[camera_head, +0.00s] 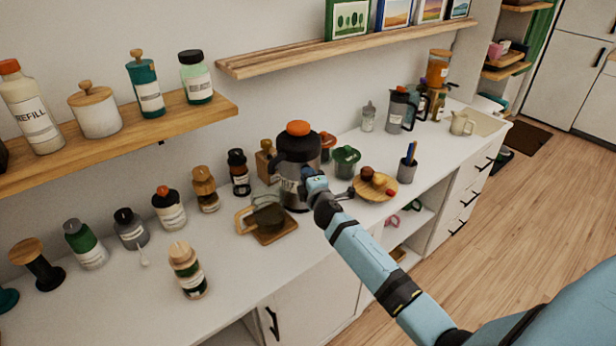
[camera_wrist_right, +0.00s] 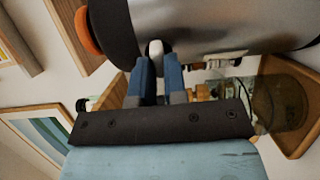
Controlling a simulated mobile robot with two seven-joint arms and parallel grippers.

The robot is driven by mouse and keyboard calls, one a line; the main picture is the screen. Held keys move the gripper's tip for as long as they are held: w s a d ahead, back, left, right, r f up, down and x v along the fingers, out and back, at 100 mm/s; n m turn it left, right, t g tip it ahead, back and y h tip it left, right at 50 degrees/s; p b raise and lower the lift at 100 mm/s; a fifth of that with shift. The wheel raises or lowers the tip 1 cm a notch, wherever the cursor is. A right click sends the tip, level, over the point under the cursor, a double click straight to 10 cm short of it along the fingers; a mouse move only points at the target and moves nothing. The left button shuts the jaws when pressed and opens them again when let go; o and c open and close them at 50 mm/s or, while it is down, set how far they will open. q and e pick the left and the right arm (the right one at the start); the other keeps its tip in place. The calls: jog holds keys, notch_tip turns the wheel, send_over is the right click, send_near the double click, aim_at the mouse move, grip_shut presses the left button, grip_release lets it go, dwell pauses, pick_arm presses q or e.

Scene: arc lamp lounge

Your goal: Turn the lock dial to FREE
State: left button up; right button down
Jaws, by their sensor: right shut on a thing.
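A steel dispenser (camera_head: 293,185) with a dark top and an orange cap (camera_head: 298,128) stands on the white counter; its body fills the top of the right wrist view (camera_wrist_right: 215,28). My right gripper (camera_head: 308,180) reaches its front. In the right wrist view the two blue fingers (camera_wrist_right: 158,65) are shut on a small pale knob, the lock dial (camera_wrist_right: 155,47), at the dispenser's dark and steel border. The fingers hide part of the dial, and its setting cannot be read. My left gripper is not in view.
A glass mug on a wooden coaster (camera_head: 270,236) stands close in front of the dispenser. A round wooden board (camera_head: 374,188) with small items and a green mug (camera_head: 346,160) stand to the right. Bottles line the counter's left, with a shelf (camera_head: 150,128) above.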

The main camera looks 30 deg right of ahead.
dwell(0.5)
jog(key=c, duration=1.2)
grip_release()
jog(key=shift+o, duration=0.2)
jog(key=b+v, duration=0.1)
jog(key=v, duration=1.3)
jog(key=shift+d, duration=0.1)
jog(key=s+a+f+m+g+y+p, duration=0.3)
jog(key=s+a, duration=0.6)
jog(key=s, duration=0.3)
jog(key=s+a+f+m+g+y+p, duration=0.3)
jog(key=s+a+f+m, duration=0.4)
jog(key=s+a, duration=0.3)
jog(key=shift+s+a+f+m+y+p, duration=0.15)
jog(key=shift+s+f+m+y+p, duration=0.1)
jog(key=shift+s+m+y+p, duration=0.75)
